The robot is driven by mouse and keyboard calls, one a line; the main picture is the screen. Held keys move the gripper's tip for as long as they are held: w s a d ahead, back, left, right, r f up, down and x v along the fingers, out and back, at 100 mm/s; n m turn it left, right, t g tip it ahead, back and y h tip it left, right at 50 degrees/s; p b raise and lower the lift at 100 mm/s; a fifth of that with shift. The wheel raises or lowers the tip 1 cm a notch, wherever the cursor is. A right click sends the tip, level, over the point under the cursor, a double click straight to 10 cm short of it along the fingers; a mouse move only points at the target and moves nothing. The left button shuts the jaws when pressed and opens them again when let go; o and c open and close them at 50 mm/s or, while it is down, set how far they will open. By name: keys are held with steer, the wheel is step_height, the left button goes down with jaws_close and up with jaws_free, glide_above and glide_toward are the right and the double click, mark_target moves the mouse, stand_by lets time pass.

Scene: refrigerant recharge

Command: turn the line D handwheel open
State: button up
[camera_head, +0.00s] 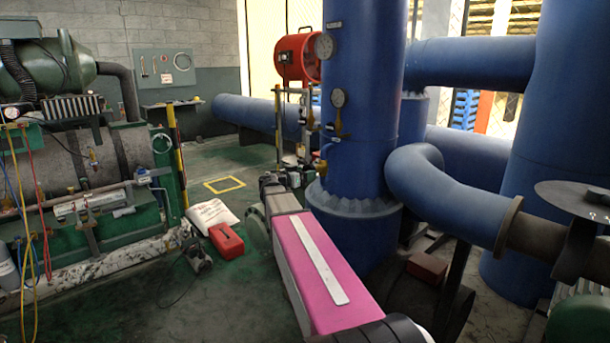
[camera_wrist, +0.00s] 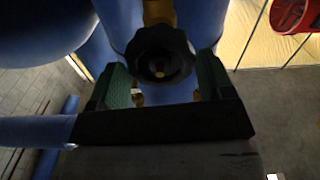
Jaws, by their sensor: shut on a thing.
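A black lobed handwheel (camera_wrist: 160,54) sits between the two green-padded fingers of my gripper (camera_wrist: 163,78) in the wrist view. The fingers are shut on its left and right sides. A brass-coloured fitting (camera_wrist: 158,12) shows just beyond the wheel, in front of a blue pipe. No line label is readable on it, and its turned angle cannot be told. In the head view my arm reaches toward the left side of the large blue column (camera_head: 358,120); the handwheel and fingertips are too small or hidden there.
Gauges (camera_head: 324,46) and brass valves are on the column. A red drum (camera_head: 297,57) stands behind. A red box (camera_head: 226,240) and a white sack (camera_head: 211,214) lie on the floor left of my arm. Green machinery (camera_head: 90,190) fills the left. Blue pipes (camera_head: 430,190) crowd the right.

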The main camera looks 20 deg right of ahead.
steer(key=n, duration=0.4)
stand_by(0.3)
steer(key=n, duration=0.4)
steer(key=shift+n, duration=0.3)
steer(key=n, duration=0.4)
steer(key=shift+n, duration=0.4)
steer(key=n, duration=0.4)
steer(key=shift+n, duration=0.4)
